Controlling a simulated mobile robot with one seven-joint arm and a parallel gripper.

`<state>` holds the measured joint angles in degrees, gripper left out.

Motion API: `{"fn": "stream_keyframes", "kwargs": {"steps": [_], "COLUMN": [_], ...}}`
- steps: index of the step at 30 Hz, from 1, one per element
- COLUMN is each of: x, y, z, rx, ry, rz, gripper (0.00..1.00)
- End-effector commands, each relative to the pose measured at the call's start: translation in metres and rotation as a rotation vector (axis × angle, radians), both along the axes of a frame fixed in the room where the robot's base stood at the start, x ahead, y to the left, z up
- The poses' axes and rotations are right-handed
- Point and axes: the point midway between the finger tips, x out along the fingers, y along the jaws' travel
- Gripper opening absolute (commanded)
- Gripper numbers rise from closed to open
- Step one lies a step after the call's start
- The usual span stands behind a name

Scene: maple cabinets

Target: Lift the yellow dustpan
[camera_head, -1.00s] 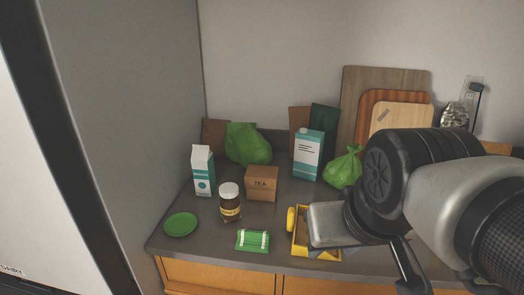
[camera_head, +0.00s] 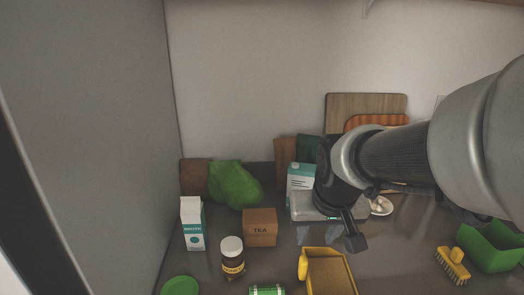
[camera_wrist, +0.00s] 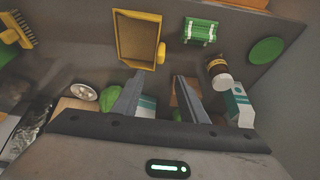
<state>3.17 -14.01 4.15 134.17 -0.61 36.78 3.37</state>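The yellow dustpan (camera_head: 328,274) lies on the dark counter near its front, partly cut off by the bottom edge of the head view. Its rounded yellow handle (camera_head: 303,266) is at its left side. In the wrist view the dustpan (camera_wrist: 138,42) is at top centre, with its handle (camera_wrist: 162,53) on the right side. My gripper (camera_head: 352,240) is above the counter behind the dustpan, apart from it. In the wrist view the two fingers of my gripper (camera_wrist: 159,78) are spread with nothing held between them, pointing toward the dustpan.
A honey jar (camera_head: 232,258), tea box (camera_head: 260,228), broth carton (camera_head: 193,224) and green packet (camera_wrist: 201,31) stand left of the dustpan. A yellow brush (camera_head: 453,265) and green bin (camera_head: 492,247) are at right. Cutting boards (camera_head: 365,115) lean on the back wall.

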Motion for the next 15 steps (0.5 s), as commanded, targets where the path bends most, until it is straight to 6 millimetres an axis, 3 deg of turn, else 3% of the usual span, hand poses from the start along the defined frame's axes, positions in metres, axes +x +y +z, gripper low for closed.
{"fn": "stream_keyframes", "kwargs": {"steps": [8, 15], "x": [0.02, 0.039], "y": [0.001, 0.0], "z": [-0.026, -0.076], "rx": [0.005, 0.005], "ry": [0.015, 0.017], "rz": [-0.003, -0.003], "gripper": [0.39, 0.39]}}
